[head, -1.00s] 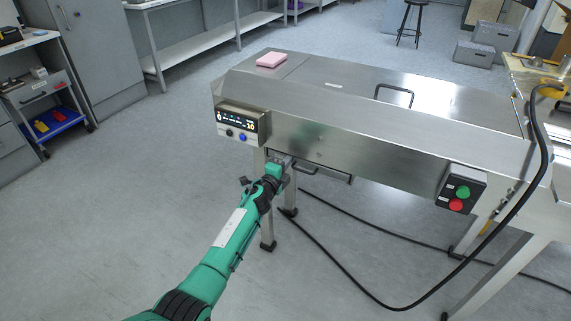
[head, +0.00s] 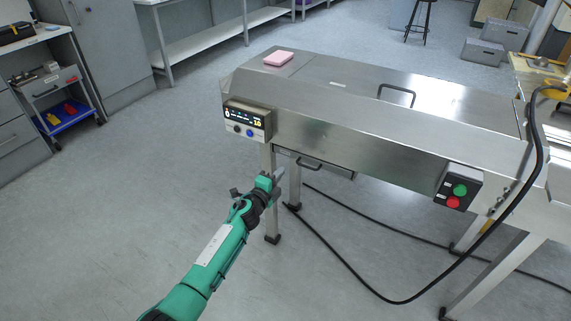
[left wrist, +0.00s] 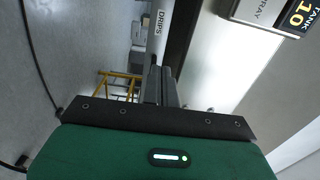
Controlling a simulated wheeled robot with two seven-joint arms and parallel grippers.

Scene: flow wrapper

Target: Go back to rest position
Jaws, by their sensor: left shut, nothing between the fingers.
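My left gripper (head: 277,176) is shut and empty. In the head view it is in front of the left end of the steel flow wrapper (head: 350,135), below the display panel (head: 246,120) and left of the drawer handle (head: 309,164). In the left wrist view its two fingers (left wrist: 160,84) lie together, pointing at a strip labelled "DRIPS" (left wrist: 159,22). A corner of the display panel shows at the upper right there (left wrist: 272,14). Whether the fingertips touch the machine I cannot tell. My right gripper is not in view.
A pink block (head: 278,58) lies on the machine's top left. A button box (head: 457,188) with green and red buttons is on its front right. A black cable (head: 400,301) runs over the floor. A small cart (head: 60,105) stands at the left. Open floor lies between.

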